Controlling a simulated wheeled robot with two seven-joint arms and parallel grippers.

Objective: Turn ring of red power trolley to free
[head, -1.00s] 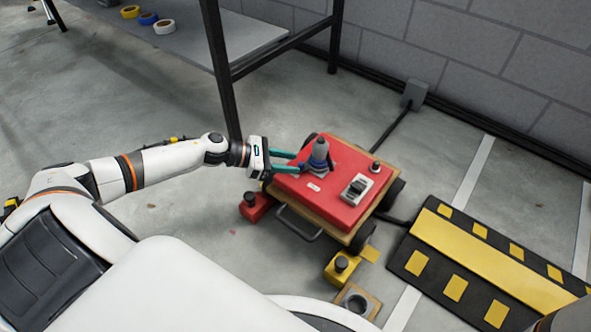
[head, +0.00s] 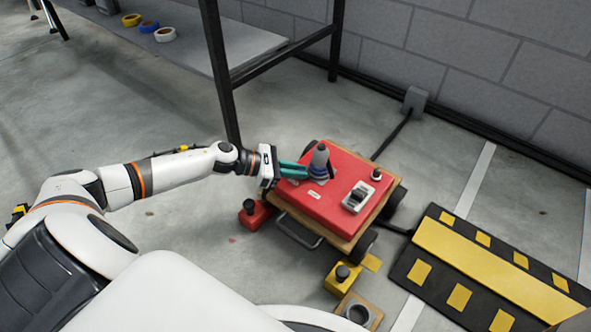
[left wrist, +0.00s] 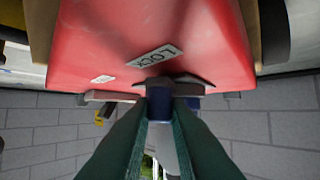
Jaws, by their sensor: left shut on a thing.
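The red power trolley (head: 310,207) stands on the floor, with a red top on a tan base and dark wheels. A grey connector (head: 320,158) with a dark blue ring (head: 319,171) stands up from its top. My left gripper (head: 304,171) reaches in from the left with its green fingers shut on the ring. In the left wrist view the two fingers close on the dark ring (left wrist: 160,100) beneath a pale label (left wrist: 154,55) that reads upside down, apparently LOCK. The fingers hide much of the ring. My right gripper is not in view.
A grey switch box (head: 358,197) and a small black knob (head: 376,174) are on the trolley top. A black-yellow ramp (head: 490,265) is at right. A dark shelf frame (head: 222,75) stands behind my left arm.

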